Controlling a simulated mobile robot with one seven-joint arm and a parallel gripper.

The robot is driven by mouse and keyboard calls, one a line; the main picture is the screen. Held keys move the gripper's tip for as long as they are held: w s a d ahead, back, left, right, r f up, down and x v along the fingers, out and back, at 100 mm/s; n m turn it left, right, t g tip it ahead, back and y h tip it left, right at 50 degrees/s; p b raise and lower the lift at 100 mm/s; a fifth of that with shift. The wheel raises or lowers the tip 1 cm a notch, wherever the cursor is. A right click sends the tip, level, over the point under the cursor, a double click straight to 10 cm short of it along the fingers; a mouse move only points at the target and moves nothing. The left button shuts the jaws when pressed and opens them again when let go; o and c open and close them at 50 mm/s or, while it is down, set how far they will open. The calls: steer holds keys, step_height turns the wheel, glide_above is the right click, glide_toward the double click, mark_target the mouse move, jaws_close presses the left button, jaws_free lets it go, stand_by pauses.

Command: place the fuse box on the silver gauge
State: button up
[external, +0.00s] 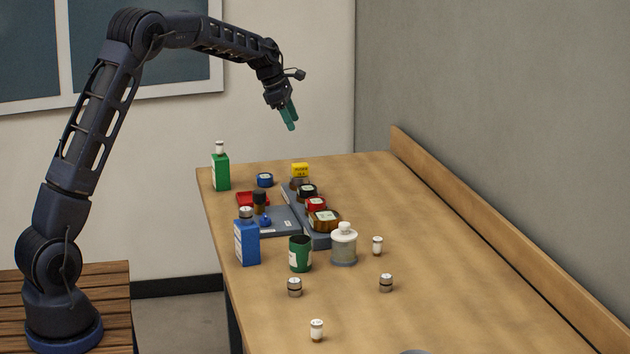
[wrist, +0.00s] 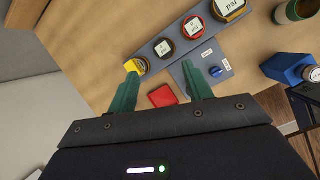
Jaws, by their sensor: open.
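The small yellow fuse box (external: 300,170) with dark print sits at the far end of the row of gauges. It appears to rest on top of the silver gauge (external: 299,184), which it largely covers. In the wrist view the yellow fuse box (wrist: 135,66) shows just beyond my left fingertip, with a greyish rim of the gauge beside it. My gripper (external: 290,120) hangs in the air above the far end of the table, well clear of the box. In the wrist view my gripper (wrist: 160,80) has its green fingers apart with nothing between them.
Black (external: 307,191), red (external: 315,204) and brass (external: 323,220) gauges line the grey panel. The table's right side is mostly clear.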

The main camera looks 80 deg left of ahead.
steer(key=s+d+r+m, duration=0.4)
steer(key=s+d+m, duration=0.1)
steer(key=d, duration=0.6)
steer(key=s+d+r+m, duration=0.4)
steer(key=s+d+m, duration=0.15)
steer(key=d, duration=0.55)
steer(key=s+d+r+m, duration=0.5)
steer(key=s+d, duration=0.1)
steer(key=d, duration=0.5)
steer(key=s+d+f+m, duration=0.2)
steer(key=s+d+m, duration=0.3)
steer(key=s, duration=0.4)
steer(key=s+d+f+m, duration=0.3)
steer(key=s+d+m, duration=0.2)
steer(key=s, duration=0.4)
steer(key=s+d+f+m, duration=0.2)
steer(key=s+d+m, duration=0.3)
steer(key=s, duration=0.4)
steer(key=shift+s+d+f+m, duration=0.15)
steer(key=shift+d+f+m, duration=0.2)
steer(key=shift+d, duration=0.45)
